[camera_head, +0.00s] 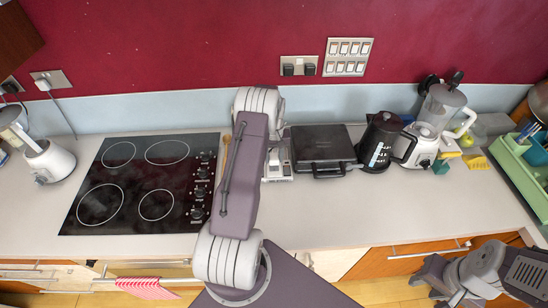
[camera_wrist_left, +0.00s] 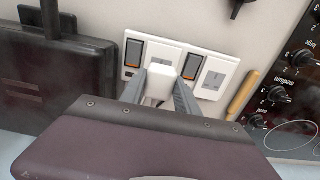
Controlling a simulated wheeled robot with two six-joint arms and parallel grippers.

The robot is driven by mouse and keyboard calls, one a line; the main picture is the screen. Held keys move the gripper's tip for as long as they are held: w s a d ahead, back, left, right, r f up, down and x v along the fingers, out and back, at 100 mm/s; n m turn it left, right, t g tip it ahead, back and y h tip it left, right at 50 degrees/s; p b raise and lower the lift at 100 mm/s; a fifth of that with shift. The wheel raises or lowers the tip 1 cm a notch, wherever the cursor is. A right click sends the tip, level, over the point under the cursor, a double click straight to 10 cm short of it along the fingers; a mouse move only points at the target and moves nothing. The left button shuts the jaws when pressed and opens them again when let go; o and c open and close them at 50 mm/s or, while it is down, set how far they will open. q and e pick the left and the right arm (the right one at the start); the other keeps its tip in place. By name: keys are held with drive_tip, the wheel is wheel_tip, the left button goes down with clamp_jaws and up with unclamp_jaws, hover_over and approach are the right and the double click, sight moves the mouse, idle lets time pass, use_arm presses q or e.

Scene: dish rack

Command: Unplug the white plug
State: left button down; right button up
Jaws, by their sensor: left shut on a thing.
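The white plug (camera_wrist_left: 158,80) is between the two grey fingers of my left gripper (camera_wrist_left: 159,86) in the left wrist view. The fingers are shut on its sides. The plug is at one outlet of a white double socket (camera_wrist_left: 214,74) with dark and orange switches; the other outlet is empty. I cannot tell how deep the plug sits. In the head view the socket (camera_head: 279,172) lies on the counter, partly behind my left arm, and the plug and left fingertips are not clear. My right gripper (camera_head: 436,284) is at the lower right, away from the socket; its opening is unclear.
A black grill (camera_head: 322,148) stands close to the socket, with a black kettle (camera_head: 380,140) and a blender (camera_head: 436,125) farther right. A hob (camera_head: 135,190) is at left; a wooden utensil (camera_wrist_left: 243,93) lies between hob and socket. Front counter right of the arm is clear.

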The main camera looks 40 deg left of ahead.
use_arm(q)
drive_tip(key=shift+r+p, duration=0.7)
drive_tip(key=shift+r, duration=0.45)
drive_tip(key=shift+w, duration=0.1)
drive_tip(key=shift+w+a, duration=0.15)
drive_tip(key=shift+w, duration=0.15)
drive_tip(key=shift+s+d+f+n, duration=0.2)
drive_tip(key=shift+s+f+n, duration=0.15)
drive_tip(key=shift+f, duration=0.2)
drive_tip(key=shift+s+d+f+n, duration=0.2)
drive_tip(key=shift+f+n, duration=0.25)
drive_tip(key=shift+f, duration=0.1)
drive_tip(key=s+d, duration=0.1)
drive_tip(key=s+d+f, duration=0.1)
drive_tip(key=d, duration=0.1)
drive_tip(key=s+d, duration=0.1)
drive_tip(key=d, duration=0.1)
drive_tip(key=shift+d+f+p, duration=0.1)
drive_tip(key=shift+f+p, duration=0.1)
drive_tip(key=shift+p, duration=0.1)
drive_tip(key=s+d+r+m+p, duration=0.1)
drive_tip(key=s+d, duration=0.4)
drive_tip(key=d, duration=0.5)
drive_tip(key=shift+s+d+r+m, duration=0.15)
drive_tip(key=shift+r+m, duration=0.1)
drive_tip(key=shift+m, duration=0.05)
